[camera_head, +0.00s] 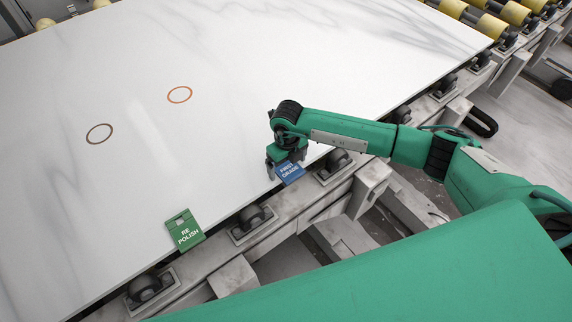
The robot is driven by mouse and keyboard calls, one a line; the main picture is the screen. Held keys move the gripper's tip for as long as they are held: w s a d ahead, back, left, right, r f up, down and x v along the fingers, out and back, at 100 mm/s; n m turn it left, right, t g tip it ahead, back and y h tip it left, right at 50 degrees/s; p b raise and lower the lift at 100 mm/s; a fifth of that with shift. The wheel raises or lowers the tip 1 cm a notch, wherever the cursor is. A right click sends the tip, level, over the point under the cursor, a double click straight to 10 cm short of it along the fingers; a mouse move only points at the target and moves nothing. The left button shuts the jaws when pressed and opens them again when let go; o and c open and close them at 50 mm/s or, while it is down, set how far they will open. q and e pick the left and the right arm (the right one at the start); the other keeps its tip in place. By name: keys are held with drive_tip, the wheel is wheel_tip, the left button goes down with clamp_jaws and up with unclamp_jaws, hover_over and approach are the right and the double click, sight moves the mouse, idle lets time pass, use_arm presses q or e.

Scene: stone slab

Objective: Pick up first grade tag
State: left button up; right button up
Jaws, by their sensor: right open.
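The blue first grade tag (290,173) lies at the near edge of the white stone slab (230,60), its lettering partly readable. My right gripper (283,172) is at the tag, pointing down, with its fingers at the tag's upper and left side. The jaws are open; the gripper hides part of the tag, and I cannot tell whether a finger touches it. My left gripper is not in the view.
A green re polish tag (185,231) lies on the slab edge to the left. A brown ring (99,134) and an orange ring (180,95) mark the slab. Rollers (252,218) and a metal frame run along the near edge. Yellow rollers (490,25) stand at top right.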

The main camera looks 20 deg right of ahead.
drive_tip(key=c, duration=1)
drive_tip(key=shift+c, duration=0.3)
drive_tip(key=shift+r, duration=0.1)
